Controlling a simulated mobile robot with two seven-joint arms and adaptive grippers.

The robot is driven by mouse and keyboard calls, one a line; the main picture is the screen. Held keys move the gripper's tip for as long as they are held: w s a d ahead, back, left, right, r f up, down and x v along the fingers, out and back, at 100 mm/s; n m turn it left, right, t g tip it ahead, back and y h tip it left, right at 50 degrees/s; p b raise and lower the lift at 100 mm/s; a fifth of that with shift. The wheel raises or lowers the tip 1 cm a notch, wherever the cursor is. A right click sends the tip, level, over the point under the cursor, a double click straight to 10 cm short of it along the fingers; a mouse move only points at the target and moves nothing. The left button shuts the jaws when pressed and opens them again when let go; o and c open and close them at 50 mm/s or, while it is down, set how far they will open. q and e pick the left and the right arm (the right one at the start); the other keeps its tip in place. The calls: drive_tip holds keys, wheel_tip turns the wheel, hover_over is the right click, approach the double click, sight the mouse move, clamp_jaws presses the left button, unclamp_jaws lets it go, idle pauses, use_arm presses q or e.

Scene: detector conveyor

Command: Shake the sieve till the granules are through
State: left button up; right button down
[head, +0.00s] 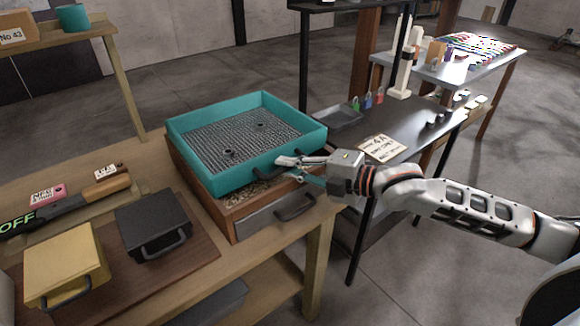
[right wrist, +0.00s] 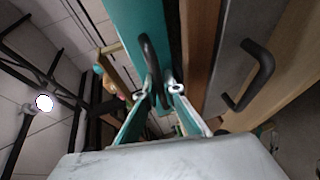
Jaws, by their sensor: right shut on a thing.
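The teal sieve (head: 248,180) sits on top of a wooden drawer box (head: 232,217) on the bench in the head view. Its grey mesh shows a few small dark pieces lying on it. Some granules (head: 238,198) show below the sieve's front edge, in the box. My right gripper (head: 290,166) is at the sieve's front right side. It is shut on the sieve's dark handle (right wrist: 151,72), which shows between the fingers in the right wrist view. The sieve's teal wall (right wrist: 135,30) rises beyond the fingers there. My left gripper is not in view.
The box's grey drawer front has a dark handle (head: 295,206). A black case (head: 152,226) and a yellow case (head: 65,265) stand on a brown board at left. A dark table (head: 400,125) with a tray and several padlocks stands behind my right arm.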

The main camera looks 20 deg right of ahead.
drive_tip(key=shift+w+a+p, duration=0.15)
drive_tip(key=shift+w+a, duration=0.05)
drive_tip(key=shift+w, duration=0.4)
drive_tip(key=shift+w+a+p, duration=0.15)
drive_tip(key=shift+w, duration=0.4)
drive_tip(key=c, duration=2.4)
unclamp_jaws()
drive_tip(key=shift+w, duration=0.1)
drive_tip(key=shift+a, duration=0.1)
drive_tip(key=shift+v, duration=6.05)
